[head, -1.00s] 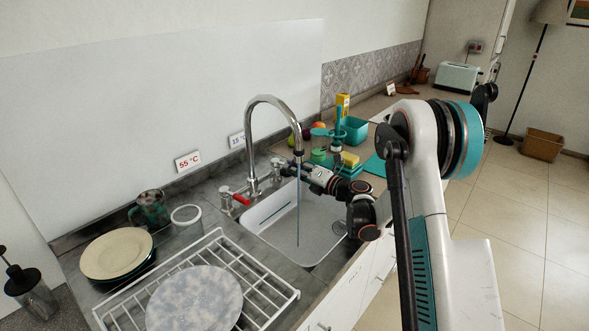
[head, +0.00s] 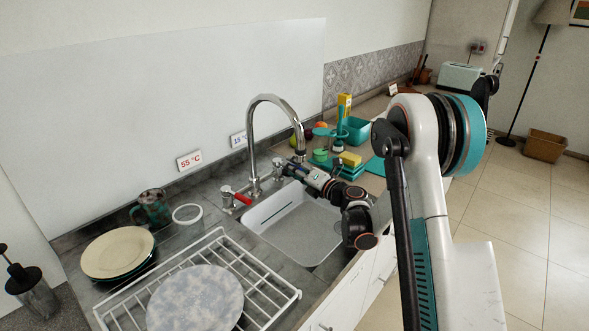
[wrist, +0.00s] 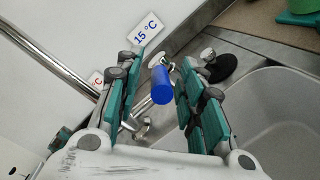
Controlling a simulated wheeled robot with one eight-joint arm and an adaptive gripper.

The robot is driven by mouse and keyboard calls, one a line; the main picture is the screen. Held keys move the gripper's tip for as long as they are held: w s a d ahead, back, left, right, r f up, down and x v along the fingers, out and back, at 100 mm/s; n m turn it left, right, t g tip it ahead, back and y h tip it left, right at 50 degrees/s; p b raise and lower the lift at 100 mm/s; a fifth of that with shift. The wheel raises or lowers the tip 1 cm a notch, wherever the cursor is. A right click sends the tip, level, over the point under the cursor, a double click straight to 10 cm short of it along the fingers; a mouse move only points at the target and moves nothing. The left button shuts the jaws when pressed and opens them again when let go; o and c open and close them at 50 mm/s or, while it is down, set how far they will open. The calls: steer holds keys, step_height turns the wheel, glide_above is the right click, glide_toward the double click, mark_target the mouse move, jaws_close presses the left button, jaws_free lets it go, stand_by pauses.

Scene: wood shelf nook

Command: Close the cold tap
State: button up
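The cold tap's blue handle (wrist: 161,85) shows in the wrist view, between the two teal-padded fingers of my gripper (wrist: 163,97). The gripper is open, with a visible gap on each side of the handle. In the head view my gripper (head: 294,168) is at the right of the faucet base, and the blue handle is hidden there. The chrome faucet (head: 251,140) arches over the sink (head: 290,222). No water stream shows under its spout. The 15 °C label (wrist: 146,29) is on the wall behind.
The hot tap's red handle (head: 243,198) and the 55 °C label (head: 189,160) are left of the faucet. A dish rack (head: 262,283) with a plate stands in front left. Sponges and containers crowd the counter beyond the sink.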

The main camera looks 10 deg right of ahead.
steer(key=v, duration=1.2)
